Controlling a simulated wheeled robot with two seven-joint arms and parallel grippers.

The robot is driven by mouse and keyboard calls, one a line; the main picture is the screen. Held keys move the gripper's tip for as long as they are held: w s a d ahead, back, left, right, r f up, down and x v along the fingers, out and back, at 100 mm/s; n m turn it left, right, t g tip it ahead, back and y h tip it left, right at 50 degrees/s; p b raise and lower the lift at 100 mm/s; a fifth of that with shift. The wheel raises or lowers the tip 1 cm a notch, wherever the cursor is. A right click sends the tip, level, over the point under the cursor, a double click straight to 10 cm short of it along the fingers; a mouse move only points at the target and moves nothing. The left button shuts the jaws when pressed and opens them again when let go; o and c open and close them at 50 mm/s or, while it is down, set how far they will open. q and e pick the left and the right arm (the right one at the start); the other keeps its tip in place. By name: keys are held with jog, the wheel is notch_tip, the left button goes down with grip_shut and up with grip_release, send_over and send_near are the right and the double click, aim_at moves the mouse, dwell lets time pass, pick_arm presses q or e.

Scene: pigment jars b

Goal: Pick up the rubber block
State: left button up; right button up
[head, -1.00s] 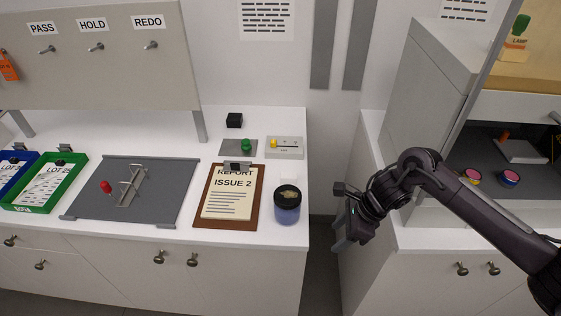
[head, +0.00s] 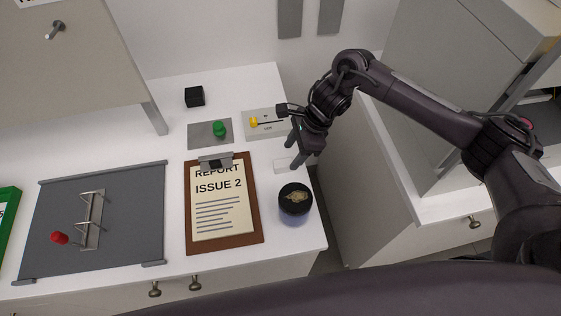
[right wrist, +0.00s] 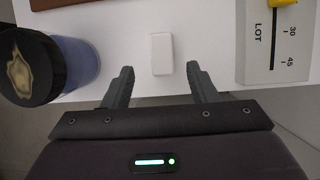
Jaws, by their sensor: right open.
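A small white block (head: 283,165), which looks like the rubber block, lies on the white counter near its right edge. It also shows in the right wrist view (right wrist: 161,53), just beyond the fingertips and lined up with the gap between them. My right gripper (head: 290,142) is open and empty above the counter's right edge; its two fingers also show in the right wrist view (right wrist: 160,72), apart from the block. In the head view the gripper is close to the block. My left gripper is not in view.
A dark-lidded blue jar (head: 295,200) stands close in front of the block. A LOT slider box (head: 266,130) sits behind it, and a clipboard (head: 223,205) lies to its left. A black cube (head: 194,96) stands farther back. A gap separates this counter from the right cabinet.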

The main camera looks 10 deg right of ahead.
aim_at(285, 162)
jog(key=shift+a+f, duration=0.15)
jog(key=shift+f, duration=0.25)
jog(key=b+x, duration=0.1)
jog(key=x, duration=0.3)
jog(key=shift+w+a+f+b, duration=0.1)
jog(key=shift+w+f+b, duration=0.05)
jog(key=shift+f+b, duration=0.2)
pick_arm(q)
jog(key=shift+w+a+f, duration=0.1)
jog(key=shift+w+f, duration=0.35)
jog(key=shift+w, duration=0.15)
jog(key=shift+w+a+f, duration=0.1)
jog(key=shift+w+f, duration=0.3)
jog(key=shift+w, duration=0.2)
pick_arm(e)
jog(key=shift+r, duration=0.1)
jog(key=shift+c, duration=0.3)
jog(key=c, duration=0.5)
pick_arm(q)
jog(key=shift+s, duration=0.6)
pick_arm(e)
jog(key=c, duration=0.5)
